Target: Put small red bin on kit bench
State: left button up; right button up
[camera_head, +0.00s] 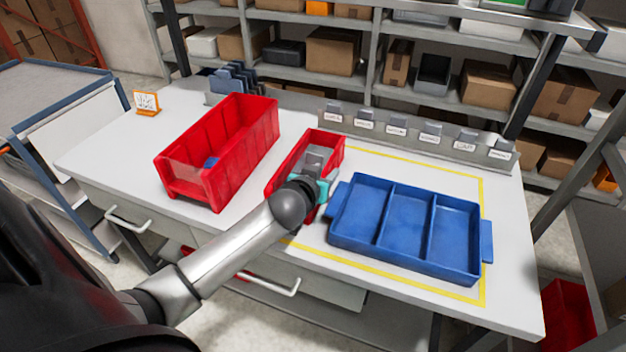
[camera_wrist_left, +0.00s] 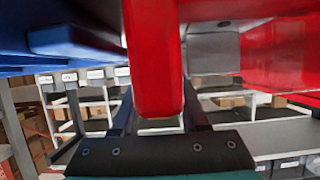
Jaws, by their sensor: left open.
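The small red bin (camera_head: 328,147) stands on the white kit bench (camera_head: 118,160), between the large red bin and the blue tray. My left gripper (camera_head: 317,160) reaches over it and hides much of its near part. In the left wrist view a red wall (camera_wrist_left: 155,60) fills the gap between the two dark fingers. The left gripper is open; the picture does not show whether a finger touches the wall. My right gripper is in neither view.
A large red bin (camera_head: 222,150) with a small blue item inside stands to the left. A blue tray (camera_head: 409,190) with three compartments sits close on the right, inside a yellow outline. A rail of labelled holders (camera_head: 420,133) runs along the back. Bare bench lies at left.

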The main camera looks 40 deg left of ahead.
pick_arm(q)
jog(key=p+v, duration=0.1)
jog(key=v, duration=0.9)
